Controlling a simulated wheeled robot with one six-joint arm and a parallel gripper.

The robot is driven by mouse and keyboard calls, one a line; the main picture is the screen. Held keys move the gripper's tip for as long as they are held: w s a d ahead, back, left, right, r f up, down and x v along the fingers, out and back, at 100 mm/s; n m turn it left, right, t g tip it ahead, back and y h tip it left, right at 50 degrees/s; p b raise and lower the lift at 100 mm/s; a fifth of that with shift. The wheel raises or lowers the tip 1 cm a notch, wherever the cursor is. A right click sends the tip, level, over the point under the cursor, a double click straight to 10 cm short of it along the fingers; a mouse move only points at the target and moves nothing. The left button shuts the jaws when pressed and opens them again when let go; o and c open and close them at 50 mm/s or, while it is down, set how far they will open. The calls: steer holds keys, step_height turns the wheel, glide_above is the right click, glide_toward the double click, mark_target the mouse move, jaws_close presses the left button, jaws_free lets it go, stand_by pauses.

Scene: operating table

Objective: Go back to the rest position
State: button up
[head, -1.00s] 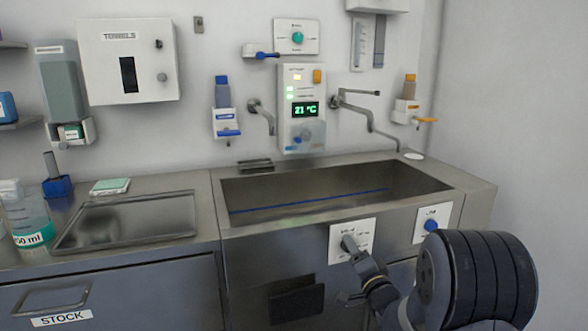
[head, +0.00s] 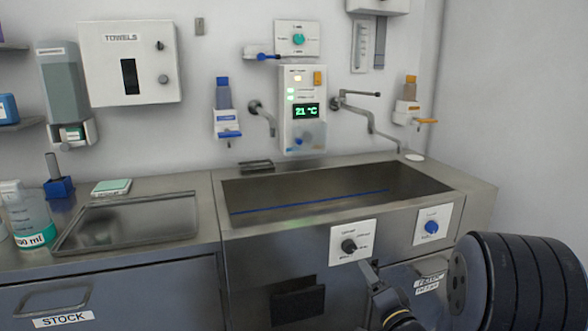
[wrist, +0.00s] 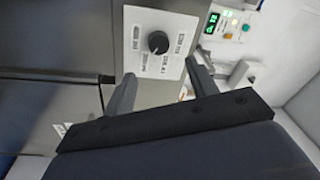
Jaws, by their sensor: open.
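My gripper (head: 372,274) is low in the head view, in front of the sink's front panel, just below and right of a black knob (head: 349,246) on a white plate. In the wrist view my gripper (wrist: 160,82) has its two fingers spread wide with nothing between them. The black knob (wrist: 158,42) shows beyond the fingertips, apart from them. Part of the gripper is hidden behind my own arm link in the head view.
A steel sink (head: 462,183) lies above the panel. A blue knob (head: 431,227) sits right of the black one. A dark pocket (head: 297,299) is on the panel at lower left. A display unit (head: 303,139) and taps are on the wall. A steel tray (head: 70,226) is at left.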

mark_target(351, 248)
steer(key=x, duration=0.9)
steer(key=shift+f, duration=0.15)
steer(key=shift+d+n+b, duration=0.15)
steer(key=shift+n+b, duration=0.35)
steer(key=shift+n, duration=0.5)
steer(key=n+y, duration=0.1)
steer(key=n, duration=0.3)
steer(key=shift+b, duration=0.4)
steer(key=n, duration=0.3)
steer(key=n+b, duration=0.1)
steer(key=n, duration=0.2)
steer(key=shift+g+y, duration=0.3)
steer(key=shift+y, duration=0.1)
steer(key=n+b, duration=0.1)
steer(key=n, duration=0.2)
steer(key=n+b, duration=0.2)
steer(key=n, duration=0.2)
steer(key=shift+g+y, duration=0.3)
steer(key=n+b, duration=0.2)
steer(key=n, duration=0.2)
steer(key=shift+g, duration=0.3)
steer(key=shift+n+b, duration=0.3)
steer(key=shift+n, duration=0.6)
steer(key=shift+r, duration=0.2)
